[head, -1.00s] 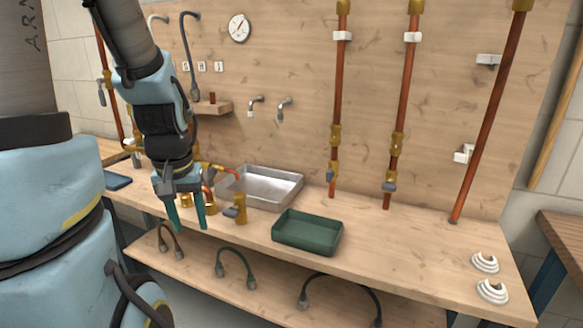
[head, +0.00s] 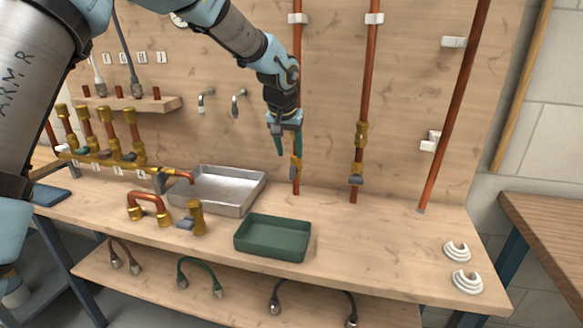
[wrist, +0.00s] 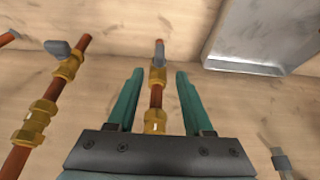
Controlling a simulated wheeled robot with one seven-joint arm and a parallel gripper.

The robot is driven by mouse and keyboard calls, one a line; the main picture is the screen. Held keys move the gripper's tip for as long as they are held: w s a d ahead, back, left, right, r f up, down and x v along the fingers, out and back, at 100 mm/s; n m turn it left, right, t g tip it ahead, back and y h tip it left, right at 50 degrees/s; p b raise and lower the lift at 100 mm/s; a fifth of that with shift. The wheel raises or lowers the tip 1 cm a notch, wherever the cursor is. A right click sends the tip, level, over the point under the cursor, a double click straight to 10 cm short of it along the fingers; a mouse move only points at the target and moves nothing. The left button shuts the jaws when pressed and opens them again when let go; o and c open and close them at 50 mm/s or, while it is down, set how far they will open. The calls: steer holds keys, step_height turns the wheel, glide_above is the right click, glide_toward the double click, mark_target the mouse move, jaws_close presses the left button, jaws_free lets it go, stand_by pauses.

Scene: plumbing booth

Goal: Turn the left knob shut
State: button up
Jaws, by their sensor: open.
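Two upright copper pipes with brass valves stand against the wooden wall in the head view. The left valve (head: 296,167) has a small grey knob (head: 295,176) low on it. The right valve (head: 358,160) also has a grey knob (head: 355,180). My gripper (head: 289,153) is open, pointing down, just above the left knob by the left pipe. In the wrist view, my gripper's teal fingers (wrist: 157,74) appear on either side of the left pipe, with a brass fitting (wrist: 157,77) between them. I cannot tell whether they touch it.
A metal tray (head: 257,187) and a green tray (head: 242,244) stand on the bench in front. Brass fittings (head: 196,218) and a manifold (head: 100,158) lie to the left. The right pipe (wrist: 46,100) is near my gripper in the wrist view.

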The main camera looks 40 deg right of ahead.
mark_target(292, 167)
steer(key=p+x, duration=0.1)
steer(key=x, duration=0.7)
steer(key=shift+s+p, duration=0.1)
steer(key=shift+p, duration=0.2)
jaws_close()
